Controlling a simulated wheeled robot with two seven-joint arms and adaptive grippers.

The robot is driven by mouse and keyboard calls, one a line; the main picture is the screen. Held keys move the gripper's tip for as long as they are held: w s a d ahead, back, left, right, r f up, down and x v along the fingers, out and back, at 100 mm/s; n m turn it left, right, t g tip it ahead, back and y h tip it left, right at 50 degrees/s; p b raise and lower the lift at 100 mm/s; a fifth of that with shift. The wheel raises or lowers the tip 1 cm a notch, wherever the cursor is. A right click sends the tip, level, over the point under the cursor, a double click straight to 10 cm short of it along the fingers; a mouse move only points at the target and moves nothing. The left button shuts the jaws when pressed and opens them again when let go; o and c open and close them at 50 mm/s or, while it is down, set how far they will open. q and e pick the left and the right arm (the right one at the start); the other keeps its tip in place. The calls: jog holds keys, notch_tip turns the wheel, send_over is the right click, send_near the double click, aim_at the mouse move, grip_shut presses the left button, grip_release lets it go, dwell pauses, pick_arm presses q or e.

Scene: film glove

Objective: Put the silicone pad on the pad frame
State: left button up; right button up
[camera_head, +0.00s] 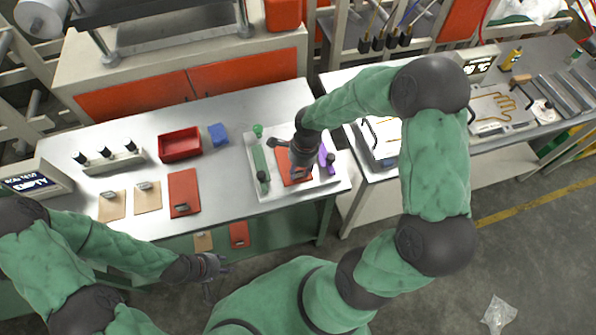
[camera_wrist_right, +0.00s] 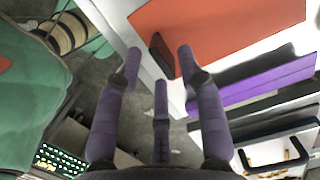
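An orange-red pad (camera_head: 284,166) is at the white frame-like tray (camera_head: 268,191), between a green bar (camera_head: 260,166) and a purple bar (camera_head: 323,156). I take it for the silicone pad and the tray for the pad frame. My right gripper (camera_head: 298,162) is above the pad and hides part of it. In the right wrist view the fingers (camera_wrist_right: 160,60) stand apart, with the dark tab (camera_wrist_right: 161,54) of the pad (camera_wrist_right: 215,25) between or just beyond their tips. I cannot tell whether they touch. My left gripper (camera_head: 216,271) has spread fingers, in front of the table, empty.
A red bin (camera_head: 180,146), a blue block (camera_head: 217,134), tan pads (camera_head: 147,197) and a red pad (camera_head: 183,188) lie on the table left of the tray. A display box reading EMPTY (camera_head: 38,182) stands at far left.

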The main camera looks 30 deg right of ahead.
notch_tip(320, 180, up, 10)
jog(key=d+p, duration=0.1)
jog(key=shift+s+f, duration=0.2)
